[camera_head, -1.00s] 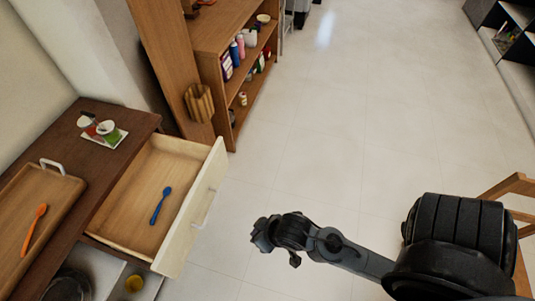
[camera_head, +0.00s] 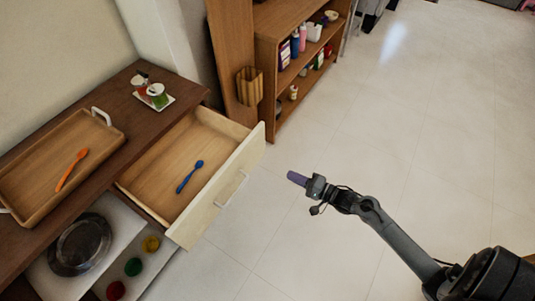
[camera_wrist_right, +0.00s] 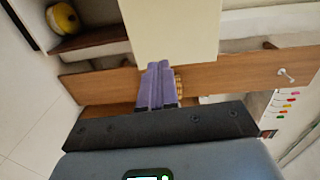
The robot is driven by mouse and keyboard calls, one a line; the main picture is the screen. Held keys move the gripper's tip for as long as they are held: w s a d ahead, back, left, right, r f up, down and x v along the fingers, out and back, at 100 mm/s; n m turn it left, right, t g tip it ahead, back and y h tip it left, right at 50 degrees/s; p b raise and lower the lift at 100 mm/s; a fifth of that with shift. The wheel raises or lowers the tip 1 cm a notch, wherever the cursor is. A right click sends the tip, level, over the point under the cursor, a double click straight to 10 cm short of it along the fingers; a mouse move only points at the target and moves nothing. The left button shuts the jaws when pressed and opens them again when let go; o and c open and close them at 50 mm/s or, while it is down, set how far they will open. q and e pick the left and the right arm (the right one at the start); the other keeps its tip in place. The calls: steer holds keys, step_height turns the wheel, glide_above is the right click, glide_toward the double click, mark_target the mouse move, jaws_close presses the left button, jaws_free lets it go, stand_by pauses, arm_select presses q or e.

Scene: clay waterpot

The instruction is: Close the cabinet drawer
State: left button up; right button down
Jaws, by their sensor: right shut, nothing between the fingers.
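The drawer (camera_head: 248,160) stands pulled out of the dark brown cabinet (camera_head: 128,92). It has a cream front with a pale bar handle (camera_head: 231,190), and a blue spoon (camera_head: 189,177) lies inside. My right gripper (camera_head: 296,178), with purple fingers, is shut and empty. In the head view it is right of the drawer front, with a visible gap. Its closed fingers (camera_wrist_right: 158,85) also show in the right wrist view, below a cream panel that I cannot identify for certain. My left gripper is out of view.
A wooden tray (camera_head: 20,165) with an orange spoon (camera_head: 72,169) and a small plate with a cup (camera_head: 155,94) are on the cabinet top. A metal bowl (camera_head: 80,244) sits on a lower shelf. A wooden shelf unit (camera_head: 270,60) stands behind.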

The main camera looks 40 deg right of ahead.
steer(key=w+d, duration=0.2)
steer(key=d, duration=0.2)
steer(key=b, duration=0.5)
glide_toward(260, 147)
steer(key=shift+t, duration=0.3)
steer(key=x, duration=0.6)
steer(key=shift+w+a+f, duration=0.15)
steer(key=shift+w+f, duration=0.05)
steer(key=shift+f, duration=0.2)
steer(key=shift+w, duration=0.15)
steer(key=shift+w, duration=0.1)
